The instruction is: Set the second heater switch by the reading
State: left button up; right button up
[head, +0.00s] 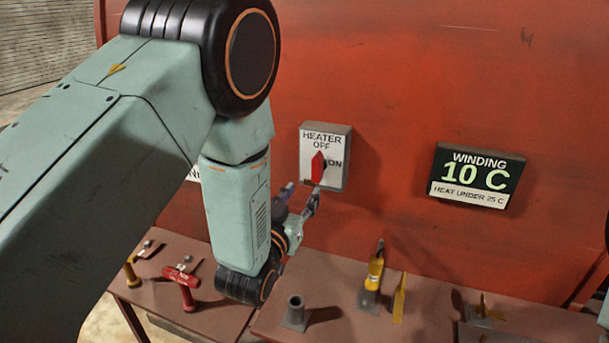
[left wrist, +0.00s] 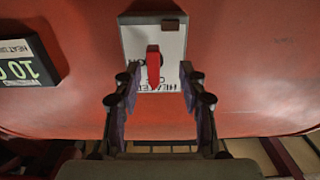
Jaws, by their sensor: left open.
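The heater switch box (head: 337,172) is a grey box with a white face on the red wall, marked HEATER, OFF at the top and ON at the right. Its red handle (head: 318,167) points up at OFF. The winding display (head: 476,176) reads 10 C, with "HEAT UNDER 25 C" below. My left gripper (head: 302,195) is open and empty, just below and in front of the box. In the left wrist view the box (left wrist: 135,45) appears upside down, and the red handle (left wrist: 153,67) shows between the open fingers (left wrist: 159,80). My right gripper is out of view.
A brown bench (head: 345,325) runs below the wall. On it are a red-handled tool (head: 183,285), a grey socket stand (head: 296,313) and a yellow tool (head: 375,275). A white label (head: 193,174) is mostly hidden behind my left arm. The wall between box and display is clear.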

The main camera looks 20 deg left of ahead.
aim_at(314, 179)
pick_arm(q)
jog(key=shift+w+d+r, duration=0.2)
jog(key=shift+w+d, duration=0.25)
jog(key=shift+w, duration=0.15)
jog(key=shift+w+d+r, duration=0.15)
jog(key=shift+w+d, duration=0.25)
jog(key=shift+w, duration=0.15)
jog(key=w, duration=0.3)
jog(key=shift+w+a+f+p, duration=0.25)
jog(key=shift+w+a+p, duration=0.05)
jog(key=shift+w+a, duration=0.1)
jog(key=shift+w, duration=0.45)
jog(key=shift+d+r, duration=0.15)
jog(key=shift+d, duration=0.2)
jog(key=shift+w+a+f, duration=0.15)
jog(key=shift+a+f, duration=0.05)
jog(key=shift+a, duration=0.15)
jog(key=c, duration=0.3)
jog(key=shift+d+r, duration=0.1)
jog(key=shift+d, duration=0.15)
grip_shut()
jog(key=shift+a, duration=0.15)
